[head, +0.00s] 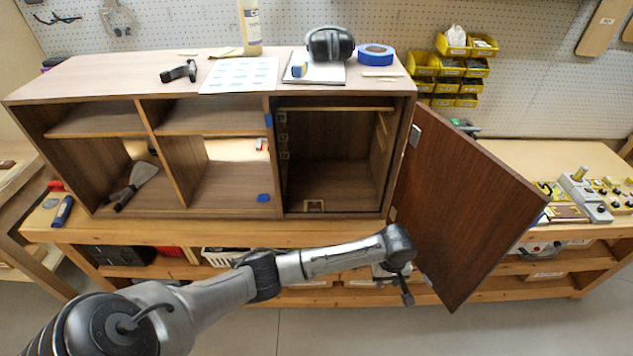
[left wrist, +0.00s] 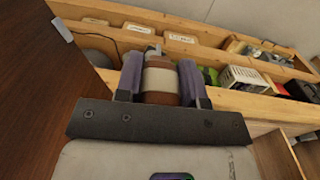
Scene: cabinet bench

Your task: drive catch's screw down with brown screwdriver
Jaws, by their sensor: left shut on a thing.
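My left gripper (head: 405,291) is low in front of the bench, beside the open cabinet door (head: 470,195). In the left wrist view its two fingers (left wrist: 160,90) are shut on the brown screwdriver (left wrist: 160,80), whose brown handle has a pale band. The shaft and tip are hardly visible beyond the handle. My right gripper is out of view.
The cabinet (head: 210,80) stands on the wooden bench (head: 230,233), its right compartment open. The door swings out over the bench's front edge. Bins (left wrist: 245,78) fill the shelf below. A grey device (head: 590,195) stands at the right. The floor in front is clear.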

